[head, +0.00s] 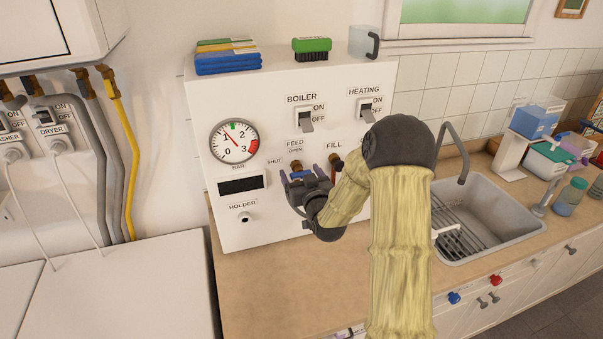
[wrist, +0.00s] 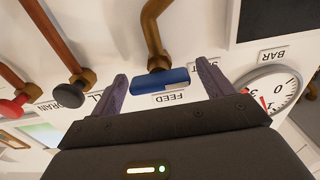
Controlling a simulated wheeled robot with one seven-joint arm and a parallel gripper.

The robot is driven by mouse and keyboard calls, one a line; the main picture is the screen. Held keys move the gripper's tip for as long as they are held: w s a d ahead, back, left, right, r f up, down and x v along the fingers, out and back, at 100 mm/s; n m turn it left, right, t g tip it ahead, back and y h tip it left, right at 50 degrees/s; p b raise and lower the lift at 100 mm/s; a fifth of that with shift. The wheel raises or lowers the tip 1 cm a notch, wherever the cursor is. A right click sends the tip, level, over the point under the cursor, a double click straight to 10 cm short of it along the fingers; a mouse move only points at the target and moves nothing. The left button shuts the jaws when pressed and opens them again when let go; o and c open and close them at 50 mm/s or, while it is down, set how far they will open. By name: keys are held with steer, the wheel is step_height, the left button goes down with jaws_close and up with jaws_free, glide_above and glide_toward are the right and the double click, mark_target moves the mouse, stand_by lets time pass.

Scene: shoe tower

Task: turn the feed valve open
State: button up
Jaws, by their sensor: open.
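The feed valve's blue handle (wrist: 160,82) hangs on a brass pipe in the wrist view, beside the FEED label (wrist: 170,98). It lies crosswise, with one end near the partly hidden SHUT label (wrist: 204,68). My gripper (wrist: 163,84) is open, with one finger on each side of the handle and gaps visible at both ends. In the head view my gripper (head: 302,178) is at the white panel (head: 240,105), below the FEED/OPEN label (head: 296,146). There it mostly hides the handle; the brass fitting (head: 297,166) shows just above.
The pressure gauge (head: 235,141) is left of the valve. The FILL valve (head: 336,163) is close on the right, partly hidden by my arm. In the wrist view, black (wrist: 68,95) and red (wrist: 14,108) knobs stand to the left. The counter (head: 285,285) below is clear.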

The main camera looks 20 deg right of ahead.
steer(key=c, duration=1)
steer(key=shift+f+m+b, duration=0.1)
steer(key=shift+m+b, duration=0.2)
steer(key=shift+b, duration=0.2)
steer(key=m+b, duration=0.3)
steer(key=shift+f, duration=0.15)
steer(key=m+b, duration=0.3)
steer(key=m, duration=0.1)
steer(key=shift+d+m+b, duration=0.15)
steer(key=shift+m+b, duration=0.15)
steer(key=shift+m, duration=0.1)
steer(key=m+b, duration=0.2)
steer(key=m, duration=0.2)
steer(key=shift+m, duration=0.3)
steer(key=m, duration=0.5)
steer(key=shift+b, duration=0.3)
